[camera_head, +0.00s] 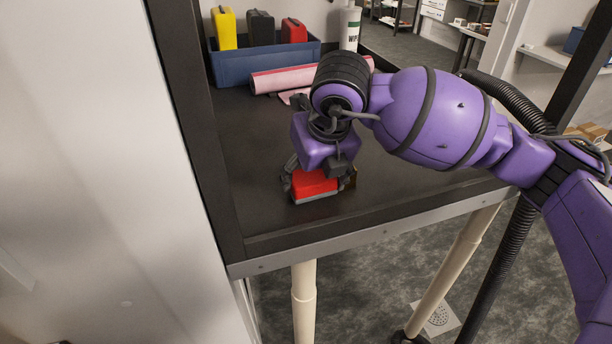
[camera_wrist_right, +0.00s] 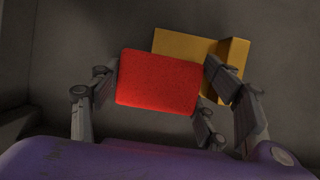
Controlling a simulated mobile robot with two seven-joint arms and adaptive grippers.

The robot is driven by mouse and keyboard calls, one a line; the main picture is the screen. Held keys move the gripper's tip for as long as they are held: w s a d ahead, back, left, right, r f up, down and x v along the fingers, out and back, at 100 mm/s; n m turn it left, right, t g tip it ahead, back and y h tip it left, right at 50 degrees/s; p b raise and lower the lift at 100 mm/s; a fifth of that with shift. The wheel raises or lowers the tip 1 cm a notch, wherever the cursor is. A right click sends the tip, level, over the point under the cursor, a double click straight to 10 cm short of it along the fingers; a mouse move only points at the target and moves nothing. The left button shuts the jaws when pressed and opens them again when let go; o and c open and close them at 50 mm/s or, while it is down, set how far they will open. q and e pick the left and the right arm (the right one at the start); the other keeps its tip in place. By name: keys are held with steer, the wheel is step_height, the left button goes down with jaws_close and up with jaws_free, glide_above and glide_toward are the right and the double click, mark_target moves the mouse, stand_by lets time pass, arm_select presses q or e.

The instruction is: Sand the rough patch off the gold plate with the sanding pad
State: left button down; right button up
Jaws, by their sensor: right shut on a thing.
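The sanding pad (camera_head: 315,185), a red block with a grey underside, is between the fingers of my right gripper (camera_head: 319,178), low over the bench near its front edge. My right gripper is shut on it. In the right wrist view the pad's red face (camera_wrist_right: 157,82) fills the space between the fingers. The gold plate (camera_wrist_right: 183,43) shows behind the pad there, with a raised block at its right end, partly covered by the pad and a finger. Only a sliver of gold shows in the head view. I cannot make out the rough patch. My left gripper is out of view.
A blue bin (camera_head: 262,64) with yellow, black and red containers stands at the back of the dark bench (camera_head: 262,165). A pink roll (camera_head: 283,79) and a white bottle (camera_head: 349,28) are near it. A dark post (camera_head: 193,120) bounds the left side.

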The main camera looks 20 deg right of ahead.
steer(key=shift+d, duration=0.65)
steer(key=shift+r, duration=0.1)
steer(key=shift+r+p, duration=2.15)
steer(key=shift+r, duration=2.35)
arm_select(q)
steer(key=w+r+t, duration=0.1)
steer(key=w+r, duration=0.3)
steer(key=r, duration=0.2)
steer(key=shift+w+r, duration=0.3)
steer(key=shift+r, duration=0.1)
arm_select(e)
steer(key=shift+f, duration=0.1)
